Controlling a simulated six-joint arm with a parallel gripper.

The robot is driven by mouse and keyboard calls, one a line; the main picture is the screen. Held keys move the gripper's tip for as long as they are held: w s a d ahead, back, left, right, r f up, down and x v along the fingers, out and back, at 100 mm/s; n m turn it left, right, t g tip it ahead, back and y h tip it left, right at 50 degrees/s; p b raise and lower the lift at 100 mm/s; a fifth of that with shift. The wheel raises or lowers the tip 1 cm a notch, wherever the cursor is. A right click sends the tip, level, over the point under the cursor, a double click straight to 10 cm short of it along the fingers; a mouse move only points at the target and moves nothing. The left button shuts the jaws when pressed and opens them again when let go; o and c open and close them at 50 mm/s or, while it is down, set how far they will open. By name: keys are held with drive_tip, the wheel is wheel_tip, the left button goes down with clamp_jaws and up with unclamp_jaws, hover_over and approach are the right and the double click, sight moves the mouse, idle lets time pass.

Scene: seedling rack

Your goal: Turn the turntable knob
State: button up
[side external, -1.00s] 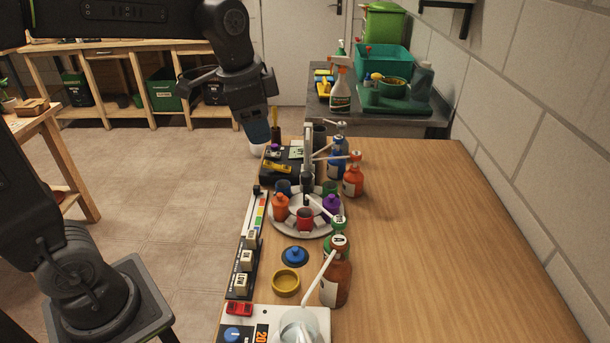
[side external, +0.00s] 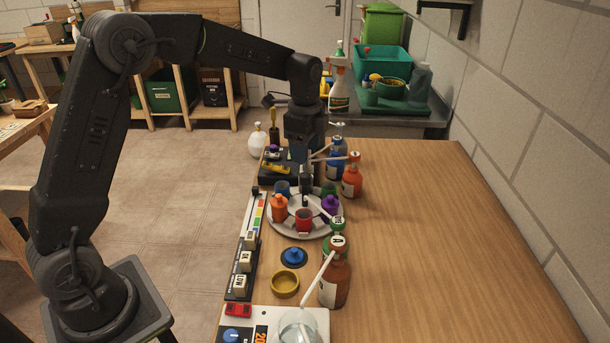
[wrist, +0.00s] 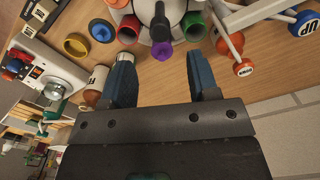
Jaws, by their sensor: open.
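The turntable (side external: 285,229) is a pale round plate bearing several coloured cups, among them orange, red and purple ones. A dark upright knob (side external: 305,201) stands at its middle; it also shows near the top of the wrist view (wrist: 163,22). My gripper (side external: 306,174) points down over the turntable in the side view, and its fingertips are partly hard to make out there. In the wrist view my gripper (wrist: 163,70) has its two blue fingers wide apart with nothing held between them. The knob is apart from both fingers, beyond their tips in that view.
Orange and blue pump bottles (side external: 352,182) stand right of the turntable, with long white spouts reaching toward it. A brown bottle (side external: 337,284), a yellow ring-shaped dish (side external: 285,284) and a blue-topped dark disc (side external: 294,256) are nearer the camera. The table's right side is clear.

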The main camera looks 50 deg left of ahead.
sight(305, 175)
wheel_tip(305, 175, down, 8)
drive_tip(key=shift+r, duration=0.1)
idle(0.4)
drive_tip(key=c, duration=0.9)
